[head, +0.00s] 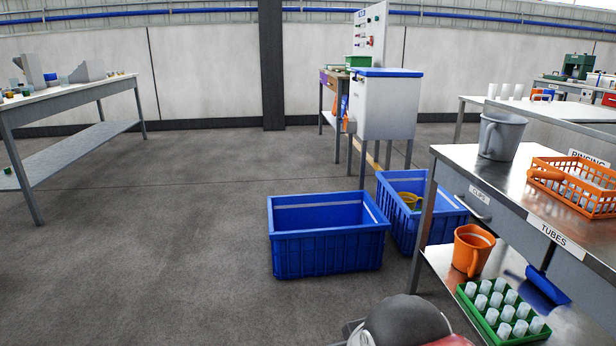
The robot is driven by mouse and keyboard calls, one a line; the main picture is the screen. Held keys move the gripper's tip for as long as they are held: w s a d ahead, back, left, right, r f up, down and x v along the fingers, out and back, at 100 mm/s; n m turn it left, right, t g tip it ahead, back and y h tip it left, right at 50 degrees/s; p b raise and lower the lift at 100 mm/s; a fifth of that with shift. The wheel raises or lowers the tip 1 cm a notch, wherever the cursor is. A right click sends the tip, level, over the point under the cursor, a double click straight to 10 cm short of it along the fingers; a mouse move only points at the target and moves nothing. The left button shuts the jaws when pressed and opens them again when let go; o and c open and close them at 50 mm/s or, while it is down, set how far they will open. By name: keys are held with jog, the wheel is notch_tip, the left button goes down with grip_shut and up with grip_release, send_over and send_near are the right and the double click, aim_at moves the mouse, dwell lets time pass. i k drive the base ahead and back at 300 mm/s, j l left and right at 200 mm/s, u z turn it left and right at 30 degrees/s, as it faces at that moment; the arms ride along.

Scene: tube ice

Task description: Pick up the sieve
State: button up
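I cannot make out a sieve for certain. A small round yellow thing (410,199) lies inside the right blue crate (432,228), partly hidden by its walls, and I cannot tell what it is. An orange basket (575,190) with pale tubes in it stands on the metal worktop at the right. An orange piece (546,174) shows at its left end, and I cannot tell whether it is separate. My gripper is not in view; only a dark rounded part of my own body shows at the bottom edge.
A grey jug (501,135) stands on the worktop (512,192). On the shelf below are an orange jug (472,249) and a green rack (504,313) of white tubes. An empty blue crate (328,240) stands on the floor. The floor at left centre is clear.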

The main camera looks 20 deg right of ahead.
aim_at(576, 190)
jog(key=i+z, duration=0.1)
jog(key=i, duration=0.9)
jog(key=i+l+u, duration=0.1)
jog(key=i+u, duration=0.2)
jog(key=i, duration=0.65)
jog(key=i+j, duration=0.1)
jog(key=i, duration=0.8)
jog(key=z, duration=3.3)
jog(key=i+j, duration=0.05)
jog(key=j, duration=0.05)
